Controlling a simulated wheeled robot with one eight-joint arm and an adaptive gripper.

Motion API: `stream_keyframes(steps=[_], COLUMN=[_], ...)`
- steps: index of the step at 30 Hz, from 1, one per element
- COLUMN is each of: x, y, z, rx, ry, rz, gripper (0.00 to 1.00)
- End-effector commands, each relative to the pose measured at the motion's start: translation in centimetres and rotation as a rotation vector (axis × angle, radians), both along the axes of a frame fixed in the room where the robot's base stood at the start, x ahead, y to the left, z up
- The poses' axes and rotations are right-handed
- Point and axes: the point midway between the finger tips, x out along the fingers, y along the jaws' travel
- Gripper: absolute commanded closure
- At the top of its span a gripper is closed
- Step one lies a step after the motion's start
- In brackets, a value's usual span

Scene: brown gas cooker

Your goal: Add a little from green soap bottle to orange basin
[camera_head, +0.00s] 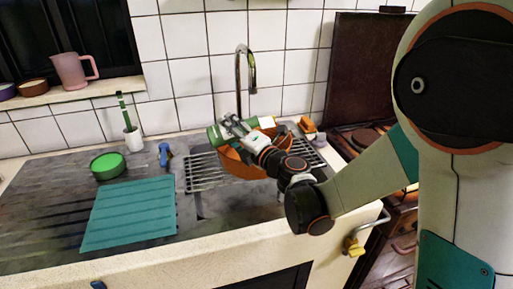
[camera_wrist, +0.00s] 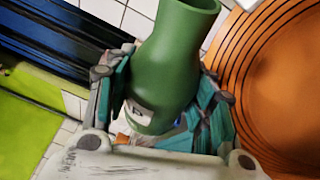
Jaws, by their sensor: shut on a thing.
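My gripper (camera_head: 232,125) is shut on the green soap bottle (camera_head: 214,136), which it holds tilted close to horizontal over the orange basin (camera_head: 233,164). In the wrist view, the bottle (camera_wrist: 172,55) sits between the two fingers of my gripper (camera_wrist: 165,105), its flared upper end pointing up in the picture. The basin (camera_wrist: 285,110) fills the right side there, beside the bottle. In the head view my gripper and wrist hide part of the basin. No liquid shows leaving the bottle.
The basin rests on a metal rack (camera_head: 205,176) below a tall faucet (camera_head: 238,80). A teal mat (camera_head: 130,212), a green bowl (camera_head: 108,166) and a small blue object (camera_head: 164,154) lie on the left. An orange object (camera_head: 306,125) is right of the basin.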

Motion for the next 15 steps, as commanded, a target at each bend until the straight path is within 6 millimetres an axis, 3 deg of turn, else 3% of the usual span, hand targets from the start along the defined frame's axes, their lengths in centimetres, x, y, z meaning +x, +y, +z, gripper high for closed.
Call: stream_keyframes(steps=[15], x=[-0.02], y=[0.11], z=[0.22], rx=[0.025], ry=[0.007], rz=[0.000], gripper=[0.81])
